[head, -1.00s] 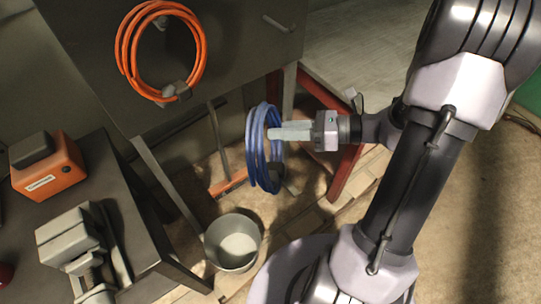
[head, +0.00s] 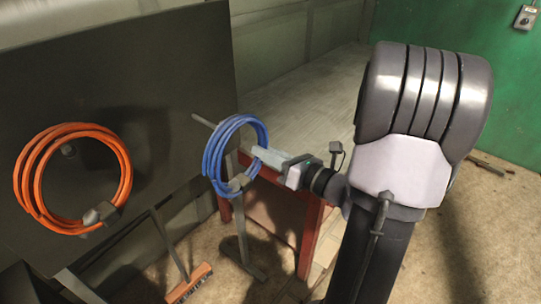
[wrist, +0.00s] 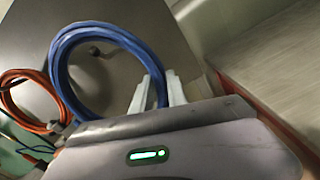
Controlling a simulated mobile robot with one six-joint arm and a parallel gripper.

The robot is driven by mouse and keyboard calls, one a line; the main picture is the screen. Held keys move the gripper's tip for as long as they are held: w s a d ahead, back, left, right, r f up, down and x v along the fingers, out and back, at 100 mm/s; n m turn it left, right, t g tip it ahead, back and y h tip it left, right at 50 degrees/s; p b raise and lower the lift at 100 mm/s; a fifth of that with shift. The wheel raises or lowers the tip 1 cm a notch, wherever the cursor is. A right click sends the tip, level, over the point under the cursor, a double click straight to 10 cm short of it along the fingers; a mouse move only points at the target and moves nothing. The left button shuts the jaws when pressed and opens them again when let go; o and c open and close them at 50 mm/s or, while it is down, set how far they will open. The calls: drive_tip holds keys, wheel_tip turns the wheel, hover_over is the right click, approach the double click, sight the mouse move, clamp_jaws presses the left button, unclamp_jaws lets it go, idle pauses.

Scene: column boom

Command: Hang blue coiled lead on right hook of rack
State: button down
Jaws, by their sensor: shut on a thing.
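The blue coiled lead (head: 232,128) is held up in front of the rack's right edge. My gripper (head: 257,153) is shut on the right side of its loop; the fingers (wrist: 158,84) also show in the wrist view. A grey plug hangs at the bottom of the coil. The right hook (head: 203,121) is a straight grey peg on the dark rack board (head: 160,60), just left of the coil. In the wrist view the peg (wrist: 95,51) appears inside the coil's opening (wrist: 64,80). I cannot tell whether its tip has entered the loop.
An orange coiled lead (head: 38,203) hangs on the rack's left hook (head: 68,150). A red-framed table (head: 306,240) stands below and behind my gripper. A broom head (head: 188,284) is on the floor. Open floor lies to the right.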

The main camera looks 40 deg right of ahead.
drive_tip(key=w+a+f, duration=0.1)
drive_tip(key=w+f, duration=0.1)
drive_tip(key=w, duration=0.7)
drive_tip(key=shift+a, duration=0.15)
idle(0.4)
idle(0.5)
drive_tip(key=c, duration=1.2)
unclamp_jaws()
drive_tip(key=shift+c, duration=0.2)
